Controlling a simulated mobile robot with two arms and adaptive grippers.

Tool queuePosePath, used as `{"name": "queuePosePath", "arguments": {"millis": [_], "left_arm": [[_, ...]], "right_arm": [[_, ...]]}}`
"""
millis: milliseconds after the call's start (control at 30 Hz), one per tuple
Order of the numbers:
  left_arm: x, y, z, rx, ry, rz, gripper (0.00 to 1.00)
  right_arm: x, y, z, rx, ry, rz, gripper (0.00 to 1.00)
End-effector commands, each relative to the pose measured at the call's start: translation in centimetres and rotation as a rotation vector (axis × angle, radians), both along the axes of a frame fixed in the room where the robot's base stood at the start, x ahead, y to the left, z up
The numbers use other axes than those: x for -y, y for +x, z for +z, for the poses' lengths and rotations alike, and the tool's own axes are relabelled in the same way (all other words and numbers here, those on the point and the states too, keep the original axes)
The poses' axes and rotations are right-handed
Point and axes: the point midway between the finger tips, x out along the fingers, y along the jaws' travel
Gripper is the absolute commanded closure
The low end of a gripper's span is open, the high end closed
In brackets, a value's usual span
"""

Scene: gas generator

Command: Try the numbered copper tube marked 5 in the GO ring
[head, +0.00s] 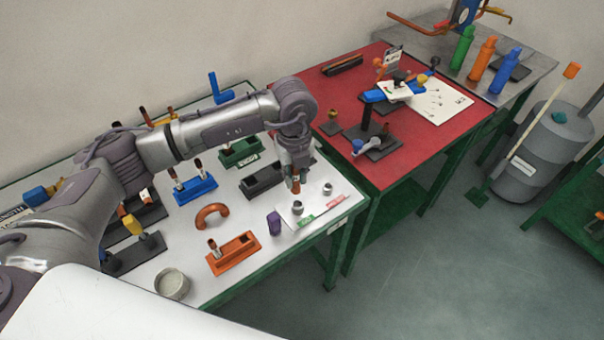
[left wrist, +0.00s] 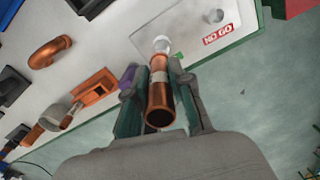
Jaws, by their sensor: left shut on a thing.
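My left gripper (head: 294,178) is shut on a copper tube, which shows clearly in the left wrist view (left wrist: 160,98). The tube points lengthwise out between the fingers (left wrist: 158,108); a pale band is on it, but I cannot read a number. The GO ring (head: 297,208) is a small grey ring on a white plate beside a green label. The tube's far end lines up with this ring (left wrist: 162,44) in the left wrist view; I cannot tell whether they touch. The NO GO ring (head: 327,188) stands to its right by a red label (left wrist: 218,34). My right gripper is out of view.
An orange holder (head: 233,257), a purple piece (head: 274,224), a copper bend (head: 211,214) and a round dish (head: 172,285) are on the white table. Blue (head: 194,190) and green (head: 240,153) holders stand behind. A red table (head: 420,150) adjoins at right.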

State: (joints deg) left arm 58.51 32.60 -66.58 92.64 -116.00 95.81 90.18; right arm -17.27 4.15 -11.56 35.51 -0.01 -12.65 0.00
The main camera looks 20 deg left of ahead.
Motion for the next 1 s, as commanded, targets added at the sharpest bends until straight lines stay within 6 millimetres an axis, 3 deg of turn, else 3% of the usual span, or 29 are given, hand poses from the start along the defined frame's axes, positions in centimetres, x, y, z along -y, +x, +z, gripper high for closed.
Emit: {"name": "queuePosePath", "arguments": {"millis": [167, 533, 733, 1000], "left_arm": [[0.1, 0.0, -0.1, 0.001, -0.001, 0.0, 1.0], [0.1, 0.0, -3.3, 0.001, -0.001, 0.001, 1.0], [0.1, 0.0, -4.8, 0.001, 0.0, 0.001, 1.0], [0.1, 0.0, -5.0, 0.001, 0.001, 0.001, 1.0]], "right_arm": [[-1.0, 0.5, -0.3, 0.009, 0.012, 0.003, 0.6], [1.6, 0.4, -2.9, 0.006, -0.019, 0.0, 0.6], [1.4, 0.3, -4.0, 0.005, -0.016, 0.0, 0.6], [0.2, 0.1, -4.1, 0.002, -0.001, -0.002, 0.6]]}}
